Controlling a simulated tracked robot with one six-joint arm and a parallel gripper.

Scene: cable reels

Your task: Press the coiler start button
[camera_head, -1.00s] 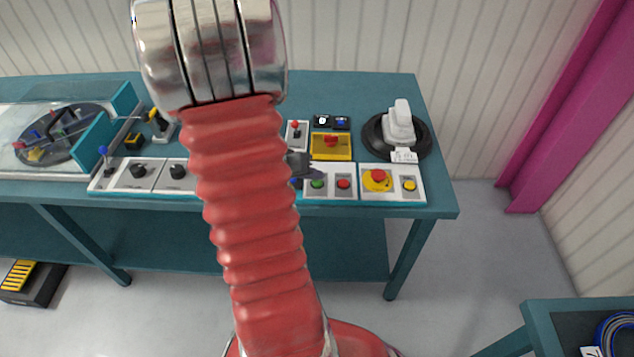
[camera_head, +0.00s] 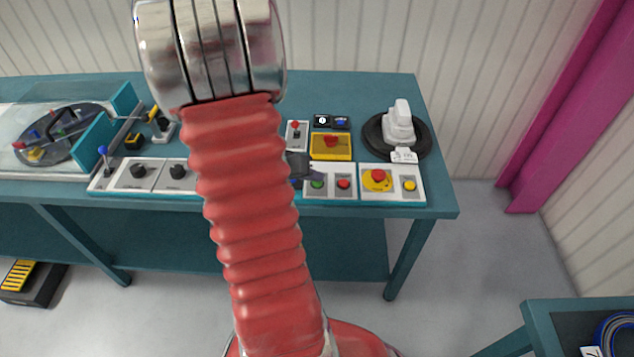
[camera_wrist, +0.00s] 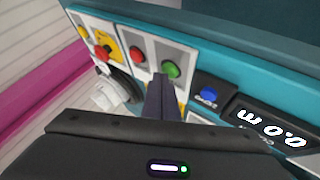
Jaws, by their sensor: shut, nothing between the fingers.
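The green button (camera_head: 317,184), which looks like the start button, sits on a white panel at the front of the teal bench, left of a red button (camera_head: 344,184). In the wrist view the green button (camera_wrist: 171,69) shows just beyond my fingertips, with the red button (camera_wrist: 137,54) beside it. My gripper (camera_head: 318,174) is shut and empty, its dark fingers close to the green button. In the wrist view the shut fingers (camera_wrist: 163,80) point at its lower edge. I cannot tell whether they touch it. My red arm hides part of the bench.
A panel with a red emergency-stop knob (camera_head: 377,176) and a yellow button (camera_head: 409,185) stands to the right. A yellow box (camera_head: 331,146) and a red-topped lever (camera_head: 295,130) stand behind. A display (camera_wrist: 268,127) reads 0.0 m, beside a blue button (camera_wrist: 209,94).

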